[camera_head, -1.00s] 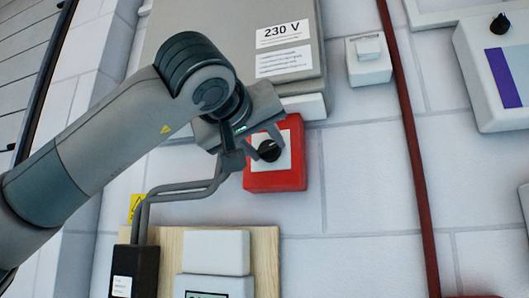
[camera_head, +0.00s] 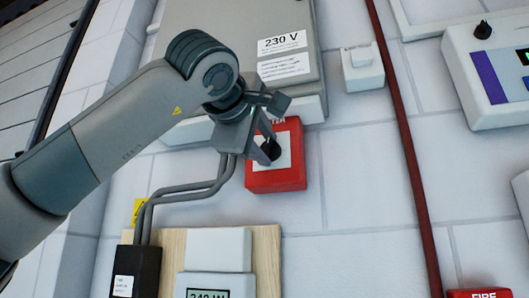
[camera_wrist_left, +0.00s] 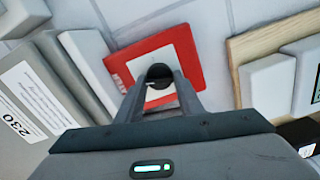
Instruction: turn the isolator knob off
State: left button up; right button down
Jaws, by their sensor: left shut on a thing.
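The isolator is a red box with a white face (camera_head: 287,181) on the white block wall, in the middle of the head view. Its black knob (camera_head: 272,149) sits on the white face. My left gripper (camera_head: 266,150) is at the knob with its fingers shut on it, one finger on either side. In the left wrist view the knob (camera_wrist_left: 159,73) shows between the two fingertips, against the red box (camera_wrist_left: 186,52). The fingers hide part of the knob, so its pointer position is hard to read. My right gripper is not in view.
A grey cabinet marked 230 V (camera_head: 235,50) hangs above the isolator. A white switch (camera_head: 362,66) and a dark red pipe (camera_head: 404,130) are to the right. A wooden board (camera_head: 267,250) with a meter (camera_head: 207,288) is below.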

pick_arm(q)
jog(key=shift+n+b, duration=0.7)
jog(key=shift+n, duration=1)
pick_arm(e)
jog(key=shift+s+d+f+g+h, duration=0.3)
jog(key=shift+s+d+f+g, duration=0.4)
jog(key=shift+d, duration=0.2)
pick_arm(q)
jog(key=o, duration=1)
jog(key=shift+f, duration=0.1)
